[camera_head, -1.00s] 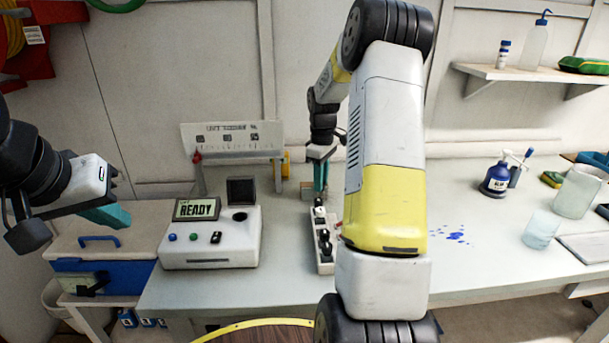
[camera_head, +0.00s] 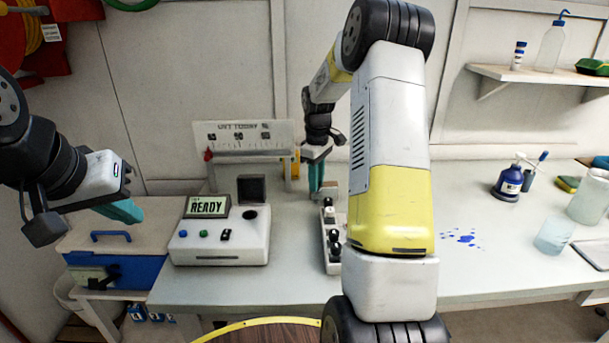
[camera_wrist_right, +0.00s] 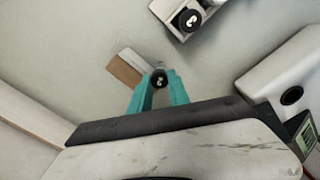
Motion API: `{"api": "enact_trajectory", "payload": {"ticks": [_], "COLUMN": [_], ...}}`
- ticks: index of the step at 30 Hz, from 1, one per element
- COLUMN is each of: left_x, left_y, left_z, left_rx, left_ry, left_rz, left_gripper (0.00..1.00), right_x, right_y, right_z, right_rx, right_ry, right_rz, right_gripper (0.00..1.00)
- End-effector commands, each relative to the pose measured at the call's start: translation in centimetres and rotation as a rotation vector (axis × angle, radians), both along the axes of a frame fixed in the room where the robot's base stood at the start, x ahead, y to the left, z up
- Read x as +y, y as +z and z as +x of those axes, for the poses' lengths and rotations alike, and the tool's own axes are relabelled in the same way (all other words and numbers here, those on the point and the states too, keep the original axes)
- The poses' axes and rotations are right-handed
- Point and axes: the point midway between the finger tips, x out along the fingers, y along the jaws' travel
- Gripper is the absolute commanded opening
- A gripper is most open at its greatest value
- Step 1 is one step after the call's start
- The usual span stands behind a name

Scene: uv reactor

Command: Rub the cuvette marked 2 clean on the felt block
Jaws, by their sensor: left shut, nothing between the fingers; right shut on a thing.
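My right gripper (camera_head: 316,188) points down at the back of the bench and is shut on a cuvette, whose round black cap (camera_wrist_right: 159,80) shows between the teal fingers in the right wrist view. The cap has a pale mark, probably a 2. The cuvette's body is hidden. The felt block (camera_wrist_right: 125,68), part brown and part pale, lies right beside the held cuvette; I cannot tell if they touch. The block also shows just right of the fingers in the head view (camera_head: 330,188). My left gripper (camera_head: 122,210) is shut and empty above the left side.
A white rack (camera_head: 333,262) with black-capped cuvettes stands in front of the block. The white reactor box (camera_head: 218,250), showing READY, is to its left. Blue spots (camera_head: 462,238) mark the bench at right, with a blue bottle (camera_head: 508,182) and beakers (camera_head: 553,236) beyond.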

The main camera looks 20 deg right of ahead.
Motion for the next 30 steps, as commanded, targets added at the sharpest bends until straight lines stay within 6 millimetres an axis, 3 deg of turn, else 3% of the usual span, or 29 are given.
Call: {"api": "enact_trajectory", "payload": {"ticks": [30], "left_x": [0.0], "left_y": [0.0], "left_z": [0.0], "left_rx": [0.0], "left_ry": [0.0], "left_rz": [0.0], "left_gripper": [0.0], "right_x": [-4.3], "right_y": [0.0], "right_z": [-1.1], "right_rx": [-0.001], "right_ry": [-0.001], "right_rz": [-0.001], "right_gripper": [0.0]}}
